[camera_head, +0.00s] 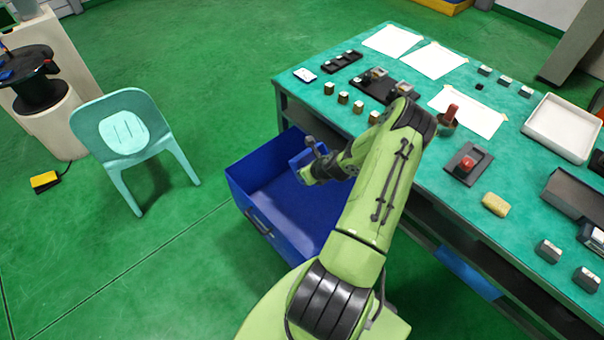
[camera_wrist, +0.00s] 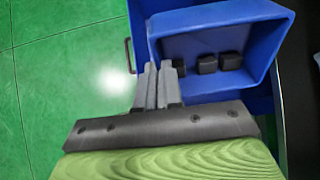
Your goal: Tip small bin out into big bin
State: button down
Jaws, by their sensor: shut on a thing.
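My gripper (camera_wrist: 158,80) is shut on the left wall of the small blue bin (camera_wrist: 278,45). In the wrist view dark blocks (camera_wrist: 207,65) lie inside the small bin along its near side; the fingers partly hide one at the left. In the head view the small bin (camera_head: 303,160) is held tilted above the big blue bin (camera_head: 240,190), which stands on the floor beside the table. The big bin also shows behind the small bin in the wrist view (camera_wrist: 137,25). The part of the big bin's inside that I see is bare; my arm hides its right side.
The green table (camera_head: 330,105) stands close at the right, with small blocks, paper sheets, a white tray (camera_head: 562,128) and a yellow sponge (camera_head: 496,204) on it. A pale green chair (camera_head: 125,130) stands to the left. The floor between chair and big bin is clear.

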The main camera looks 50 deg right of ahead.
jog(key=shift+s+f+t+b, duration=0.25)
jog(key=shift+f+t+b, duration=0.35)
jog(key=shift+b, duration=1.15)
jog(key=shift+s+f+t+b, duration=0.2)
jog(key=shift+f+t+b, duration=0.4)
jog(key=shift+b, duration=1.15)
jog(key=t+b, duration=0.1)
jog(key=b, duration=0.3)
jog(key=s+f+t+b, duration=0.1)
jog(key=b, duration=0.4)
jog(key=f+t+b, duration=0.1)
jog(key=t+b, duration=0.1)
jog(key=b, duration=0.2)
jog(key=shift+s+a+f+h+b, duration=0.1)
jog(key=shift+s+f+h+b, duration=0.1)
jog(key=shift+h+b, duration=0.2)
jog(key=f+t+b, duration=0.1)
jog(key=t+b, duration=0.1)
jog(key=b, duration=0.1)
jog(key=shift+w, duration=0.1)
jog(key=shift+t, duration=0.6)
jog(key=t, duration=0.1)
jog(key=f+t, duration=0.1)
jog(key=t, duration=0.1)
jog(key=shift+w+f+t+h, duration=0.2)
jog(key=shift+t+h, duration=0.1)
jog(key=shift+h, duration=0.1)
